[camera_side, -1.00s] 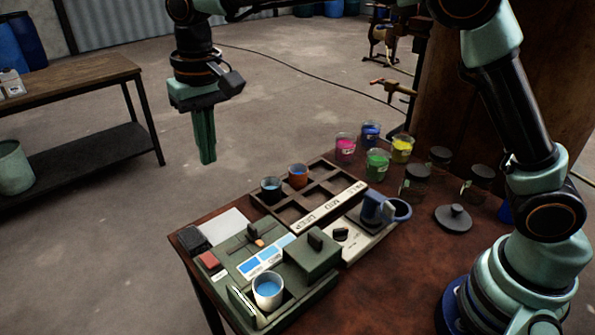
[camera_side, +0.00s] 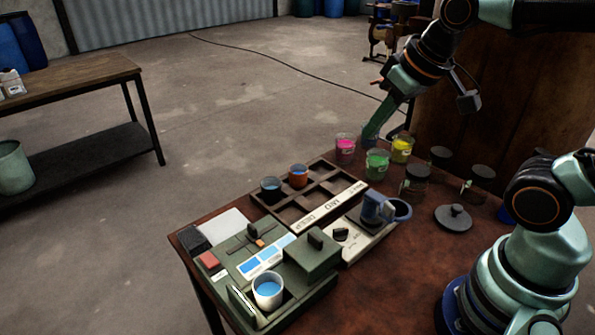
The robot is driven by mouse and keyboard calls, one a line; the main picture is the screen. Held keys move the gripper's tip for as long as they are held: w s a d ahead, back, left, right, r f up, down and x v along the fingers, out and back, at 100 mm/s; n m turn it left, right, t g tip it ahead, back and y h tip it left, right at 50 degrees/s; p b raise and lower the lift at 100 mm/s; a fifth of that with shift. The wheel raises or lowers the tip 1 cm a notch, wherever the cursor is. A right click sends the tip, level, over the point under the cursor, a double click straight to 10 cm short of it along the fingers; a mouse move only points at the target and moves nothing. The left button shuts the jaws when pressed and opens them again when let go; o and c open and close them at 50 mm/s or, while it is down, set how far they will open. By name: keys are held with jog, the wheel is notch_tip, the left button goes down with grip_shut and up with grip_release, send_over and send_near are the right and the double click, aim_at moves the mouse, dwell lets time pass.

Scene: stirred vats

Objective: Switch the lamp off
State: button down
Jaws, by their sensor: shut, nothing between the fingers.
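No separate lamp can be made out. A green apparatus (camera_side: 237,262) sits at the table's left front corner. It carries a red button (camera_side: 208,259), a slider with an orange knob (camera_side: 259,242) and a panel of light blue swatches (camera_side: 262,259). A white cup of blue liquid (camera_side: 268,290) stands in its front part. Which control belongs to a lamp I cannot tell. My gripper (camera_side: 369,136) is shut and empty, at the back of the table near the pink and blue jars, well away from the apparatus. It partly covers the blue jar (camera_side: 397,134).
A dark rack (camera_side: 283,213) holds a blue and an orange cup. Pink (camera_side: 345,147), green (camera_side: 377,163) and yellow (camera_side: 402,148) jars stand behind it. A blue mug (camera_side: 378,208) sits on a pale plate with a dark knob. A dark lid (camera_side: 454,218) lies at the right.

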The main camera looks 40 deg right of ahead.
jog(key=c, duration=1.4)
grip_release()
jog(key=shift+s+d+f, duration=0.25)
jog(key=shift+s, duration=0.1)
jog(key=o, duration=0.5)
jog(key=shift+o, duration=1.3)
jog(key=w+a+r+g, duration=0.1)
jog(key=w+a, duration=0.5)
jog(key=a, duration=0.1)
jog(key=shift+w+r+g+y, duration=0.3)
jog(key=shift+w+r+y, duration=0.05)
jog(key=shift+y, duration=0.05)
jog(key=g, duration=0.4)
send_over(209, 259)
notch_tip(209, 259, down, 11)
jog(key=shift+h, duration=0.4)
notch_tip(209, 259, down, 11)
jog(key=shift+f, duration=0.2)
